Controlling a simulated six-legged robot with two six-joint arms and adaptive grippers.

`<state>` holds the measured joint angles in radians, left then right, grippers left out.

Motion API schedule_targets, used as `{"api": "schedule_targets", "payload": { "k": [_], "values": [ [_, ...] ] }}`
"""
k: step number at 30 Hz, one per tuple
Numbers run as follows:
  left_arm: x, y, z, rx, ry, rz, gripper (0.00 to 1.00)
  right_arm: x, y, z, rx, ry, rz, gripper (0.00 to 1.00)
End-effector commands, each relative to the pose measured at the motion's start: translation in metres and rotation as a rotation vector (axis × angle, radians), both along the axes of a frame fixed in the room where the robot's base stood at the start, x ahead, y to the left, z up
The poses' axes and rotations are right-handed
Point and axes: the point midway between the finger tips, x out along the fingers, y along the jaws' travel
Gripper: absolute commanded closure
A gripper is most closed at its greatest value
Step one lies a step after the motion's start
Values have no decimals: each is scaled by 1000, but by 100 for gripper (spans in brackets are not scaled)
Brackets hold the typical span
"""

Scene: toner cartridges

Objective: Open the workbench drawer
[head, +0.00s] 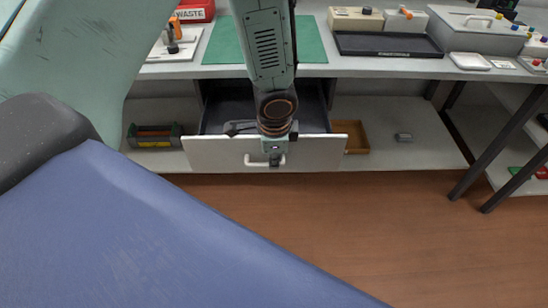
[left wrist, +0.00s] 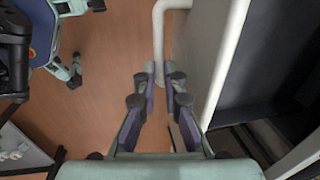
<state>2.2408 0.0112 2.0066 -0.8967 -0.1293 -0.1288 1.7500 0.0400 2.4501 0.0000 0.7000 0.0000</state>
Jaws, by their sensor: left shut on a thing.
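The workbench drawer (head: 210,152) stands pulled out below the bench top, with its dark interior showing behind the pale front panel. The white bar handle (head: 249,162) sits at the middle of that panel. My left gripper (head: 272,160) comes down from above and is shut on the handle. In the left wrist view, the two fingers of my left gripper (left wrist: 164,76) close around the handle bar (left wrist: 158,38), beside the drawer's front panel (left wrist: 212,50). The gripper hides part of the handle in the head view. My right gripper does not show.
A green mat (head: 222,42), a black tray (head: 385,44) and a red waste bin (head: 196,12) stand on the bench top. A brown box (head: 352,138) and a dark holder (head: 152,136) sit on the lower shelf. The wooden floor (head: 370,225) before the drawer is clear.

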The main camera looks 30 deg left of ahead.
Motion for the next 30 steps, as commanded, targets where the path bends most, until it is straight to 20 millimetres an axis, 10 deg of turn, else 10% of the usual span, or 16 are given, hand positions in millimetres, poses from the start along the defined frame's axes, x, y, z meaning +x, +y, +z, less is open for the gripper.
{"api": "schedule_targets", "payload": {
  "k": [10,15,30],
  "values": [
    [-3,0,-3,1,10,2,100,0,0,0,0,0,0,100],
    [-3,0,-3,1,8,2,79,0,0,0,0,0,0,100],
    [-3,-2,12,3,-1,1,79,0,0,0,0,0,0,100]
  ]
}}
